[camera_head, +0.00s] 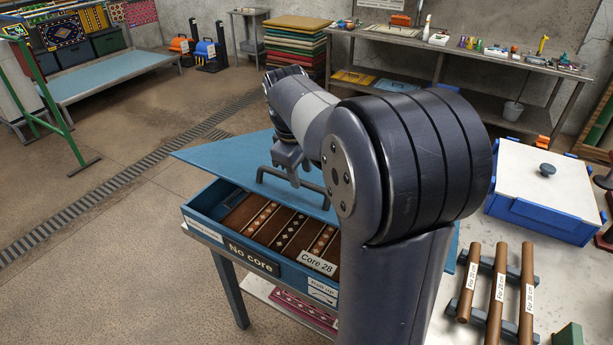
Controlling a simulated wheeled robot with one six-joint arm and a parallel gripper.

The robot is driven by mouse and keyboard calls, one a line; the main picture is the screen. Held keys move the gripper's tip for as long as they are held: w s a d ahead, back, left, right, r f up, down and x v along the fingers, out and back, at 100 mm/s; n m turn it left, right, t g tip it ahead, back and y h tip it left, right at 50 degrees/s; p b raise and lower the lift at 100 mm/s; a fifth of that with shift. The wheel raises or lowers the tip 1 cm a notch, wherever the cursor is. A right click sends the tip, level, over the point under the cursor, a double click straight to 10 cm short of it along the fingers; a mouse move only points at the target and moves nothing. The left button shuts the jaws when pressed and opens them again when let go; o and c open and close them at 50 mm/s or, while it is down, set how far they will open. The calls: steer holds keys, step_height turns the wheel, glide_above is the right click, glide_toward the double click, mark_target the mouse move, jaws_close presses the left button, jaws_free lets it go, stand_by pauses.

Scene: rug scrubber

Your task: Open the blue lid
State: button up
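The blue lid (215,156) is a flat blue panel with a dark grey bar handle (262,176) on top. It lies askew over the blue box (195,213), whose front part is uncovered. Patterned brown rugs (278,229) show inside the box. My gripper (291,174) is at the lid's handle, seen from behind. My arm hides the right part of the lid and box. The fingertips are small and partly hidden, so I cannot tell whether they are closed on the handle.
Labels on the box read "No core" (254,257) and "Core 28" (318,263). A blue crate (534,219) with a white knobbed top stands at the right, behind a rack of brown rollers (497,294). A workbench (480,55) lines the back.

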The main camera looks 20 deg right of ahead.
steer(key=shift+a+f, duration=0.1)
steer(key=shift+f, duration=0.1)
step_height(320, 180, up, 12)
steer(key=d+p, duration=0.1)
steer(key=p, duration=0.2)
steer(key=shift+w+d+r+p, duration=0.15)
steer(key=shift+w+r+p, duration=0.05)
steer(key=shift+w+p, duration=0.2)
stand_by(1.0)
steer(key=shift+s+f, duration=0.1)
stand_by(0.5)
